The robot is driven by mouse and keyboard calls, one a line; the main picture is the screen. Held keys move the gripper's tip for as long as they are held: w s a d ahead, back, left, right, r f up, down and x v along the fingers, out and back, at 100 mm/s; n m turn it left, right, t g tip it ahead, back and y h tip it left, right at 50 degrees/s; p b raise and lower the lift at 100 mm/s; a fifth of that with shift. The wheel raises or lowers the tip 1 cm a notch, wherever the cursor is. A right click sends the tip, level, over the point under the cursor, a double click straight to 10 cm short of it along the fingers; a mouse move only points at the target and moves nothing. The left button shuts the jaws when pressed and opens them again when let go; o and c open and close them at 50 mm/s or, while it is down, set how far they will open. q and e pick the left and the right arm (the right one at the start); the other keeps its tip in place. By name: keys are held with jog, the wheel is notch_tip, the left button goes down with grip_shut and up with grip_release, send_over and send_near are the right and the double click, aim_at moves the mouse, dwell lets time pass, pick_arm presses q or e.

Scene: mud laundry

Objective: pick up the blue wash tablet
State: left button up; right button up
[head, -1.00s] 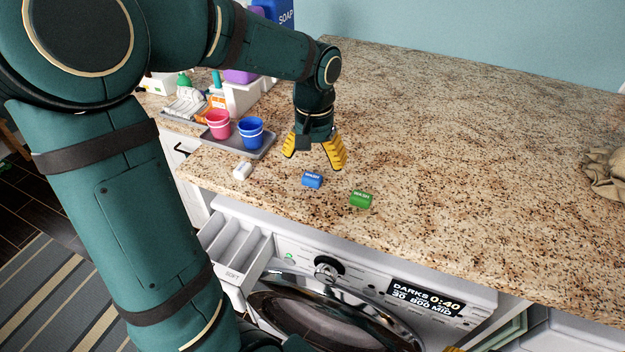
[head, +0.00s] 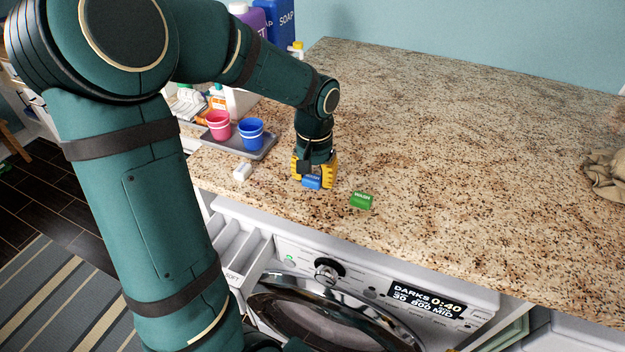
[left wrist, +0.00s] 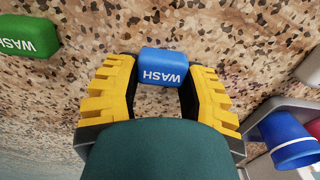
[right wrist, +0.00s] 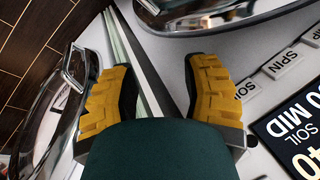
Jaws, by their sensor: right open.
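The blue wash tablet (head: 312,182) lies on the granite counter near its front edge. My left gripper (head: 314,181) is over it, pointing down, with one yellow finger on each side. In the left wrist view the tablet (left wrist: 163,66) fills the gap between the fingertips (left wrist: 160,72), which are closed in against its sides. It looks still at counter level. My right gripper (right wrist: 157,75) is open and empty in the right wrist view, in front of the washer's panel.
A green wash tablet (head: 361,201) lies to the right of the blue one, and a white piece (head: 242,172) lies to the left. A grey tray (head: 262,151) holds a pink cup (head: 218,126) and a blue cup (head: 251,133). The counter's right is clear up to a beige cloth (head: 606,177).

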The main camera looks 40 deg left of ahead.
aim_at(314, 174)
pick_arm(q)
notch_tip(314, 174, up, 10)
jog(key=shift+r+p, duration=0.1)
jog(key=shift+p, duration=0.5)
dwell(0.4)
